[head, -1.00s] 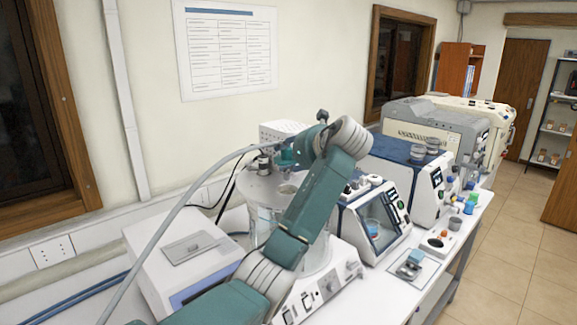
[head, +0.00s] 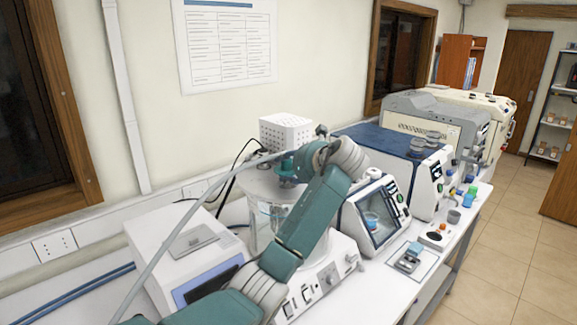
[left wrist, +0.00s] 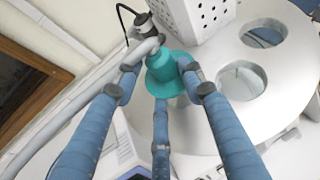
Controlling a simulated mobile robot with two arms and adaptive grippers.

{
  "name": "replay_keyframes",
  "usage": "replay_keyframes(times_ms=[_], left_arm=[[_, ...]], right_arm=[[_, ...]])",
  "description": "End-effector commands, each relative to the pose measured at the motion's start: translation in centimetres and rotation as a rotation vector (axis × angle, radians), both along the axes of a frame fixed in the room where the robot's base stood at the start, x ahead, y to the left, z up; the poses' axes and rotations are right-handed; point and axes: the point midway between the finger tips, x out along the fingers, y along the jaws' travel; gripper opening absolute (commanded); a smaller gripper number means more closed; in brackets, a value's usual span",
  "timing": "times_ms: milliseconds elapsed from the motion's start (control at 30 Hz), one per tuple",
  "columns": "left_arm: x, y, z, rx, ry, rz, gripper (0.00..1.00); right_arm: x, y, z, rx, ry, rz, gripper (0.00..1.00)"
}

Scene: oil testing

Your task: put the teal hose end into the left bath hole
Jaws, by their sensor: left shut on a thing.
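The teal hose end (head: 287,168) is just above or at the left part of the round bath lid (head: 258,188). My left gripper (head: 294,163) is shut on it; in the left wrist view the fingers (left wrist: 161,73) close around the teal end (left wrist: 167,84). The grey hose (head: 185,231) runs from it down to the lower left. Two round holes, a far one (left wrist: 263,33) and a nearer one (left wrist: 243,79), show in the lid to the right of the teal end. Whatever hole lies under the teal end is hidden, so I cannot tell whether it is inserted. My right gripper is out of view.
A white perforated box (head: 286,131) stands right behind the lid. A white device (head: 190,255) is left of the bath, and a blue-and-white instrument (head: 376,215) is on its right. A black cable (left wrist: 121,14) runs close to the fingers.

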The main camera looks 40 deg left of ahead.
Motion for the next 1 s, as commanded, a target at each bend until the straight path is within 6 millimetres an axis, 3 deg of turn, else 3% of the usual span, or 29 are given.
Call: replay_keyframes(times_ms=[67,100,167,467,633,1000], left_arm=[[0.0,0.0,0.1,0.002,-0.002,0.000,0.00],[0.0,0.0,0.0,0.001,-0.001,-0.001,0.48],[0.0,0.0,0.0,0.001,-0.001,0.000,0.60],[0.0,0.0,0.2,0.001,-0.002,0.000,0.60],[0.0,-0.2,1.4,0.000,-0.004,-0.001,0.60],[-2.3,-7.2,4.6,0.000,-0.005,-0.003,0.60]], right_arm=[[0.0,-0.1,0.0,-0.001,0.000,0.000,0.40],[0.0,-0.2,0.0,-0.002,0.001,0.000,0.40],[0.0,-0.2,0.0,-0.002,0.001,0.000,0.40],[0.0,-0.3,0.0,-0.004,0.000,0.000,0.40],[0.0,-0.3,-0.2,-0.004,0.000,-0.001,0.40],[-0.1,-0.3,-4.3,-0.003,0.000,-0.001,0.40]])
